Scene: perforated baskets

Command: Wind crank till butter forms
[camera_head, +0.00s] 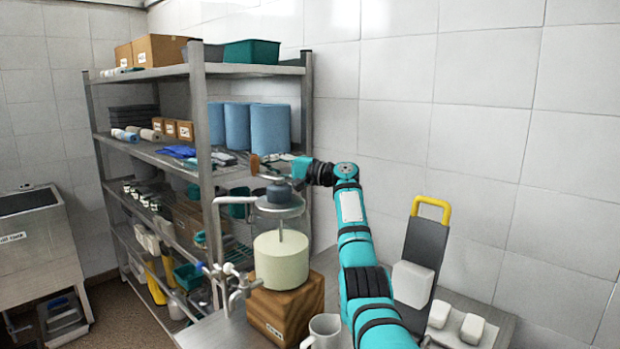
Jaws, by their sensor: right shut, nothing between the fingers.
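The churn stands on a wooden block (285,311) on the counter. Its pale yellowish round mass (281,260) surrounds a thin vertical shaft below a grey metal lid (280,206) with a dark hub (279,193). A small brown crank knob (255,165) shows above the lid, at the left end of a thin bar. My right gripper (283,166) is just right of the knob, shut and holding nothing. Its fingers are small and overlap the crank bar in the picture, so I cannot tell whether they touch it. My left gripper is out of the picture.
A metal tap (240,285) sticks out left of the block. A mug (323,331) stands in front. At right are a dark board with a yellow handle (431,207) and white blocks (412,284). A loaded metal shelf (205,150) stands behind left.

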